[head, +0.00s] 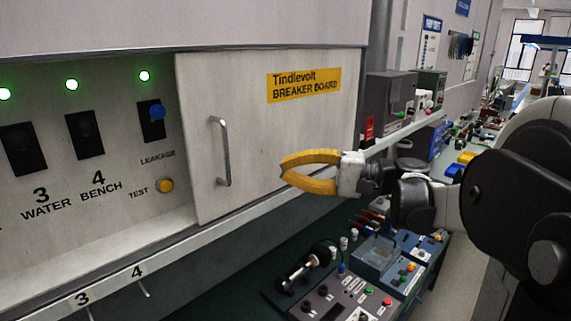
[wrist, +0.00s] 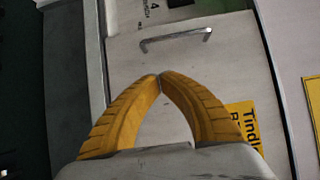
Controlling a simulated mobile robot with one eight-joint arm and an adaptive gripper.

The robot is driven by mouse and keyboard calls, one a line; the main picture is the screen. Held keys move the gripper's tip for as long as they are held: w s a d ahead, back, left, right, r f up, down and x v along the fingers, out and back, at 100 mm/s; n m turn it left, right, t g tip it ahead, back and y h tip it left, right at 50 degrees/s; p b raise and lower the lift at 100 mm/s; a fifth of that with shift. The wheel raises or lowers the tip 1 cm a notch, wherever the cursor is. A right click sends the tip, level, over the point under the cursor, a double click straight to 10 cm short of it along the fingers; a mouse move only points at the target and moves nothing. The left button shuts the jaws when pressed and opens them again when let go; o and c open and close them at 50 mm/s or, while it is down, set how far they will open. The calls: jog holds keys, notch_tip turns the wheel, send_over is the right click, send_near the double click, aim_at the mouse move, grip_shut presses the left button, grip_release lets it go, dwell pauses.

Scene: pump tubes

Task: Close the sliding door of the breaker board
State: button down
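The sliding door (head: 270,135) is a pale panel with a yellow "Tindlevolt BREAKER BOARD" label (head: 304,85). It covers the right part of the breaker board (head: 60,150), and the left part is uncovered. The door's grey bar handle (head: 221,152) stands upright near its left edge. My gripper (head: 283,167) has yellow fingers and is in front of the door, right of the handle and apart from it. In the wrist view the fingertips (wrist: 160,76) meet with nothing between them, and the handle (wrist: 176,40) shows beyond them.
The uncovered part has black breakers (head: 85,134), a blue-toggled leakage switch (head: 153,120), a yellow test button (head: 166,185) and green lights. A ledge (head: 130,255) runs below. A bench with control panels (head: 350,285) stands at lower right. A grey box (head: 390,98) is right of the board.

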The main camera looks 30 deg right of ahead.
aim_at(242, 170)
jog(key=w+a, duration=0.1)
jog(key=a, duration=0.2)
jog(key=w+a+p, duration=0.1)
jog(key=a, duration=0.2)
jog(key=w+a, duration=0.1)
jog(key=a, duration=0.1)
jog(key=shift+w+a+p, duration=0.25)
jog(key=shift+a+p, duration=0.15)
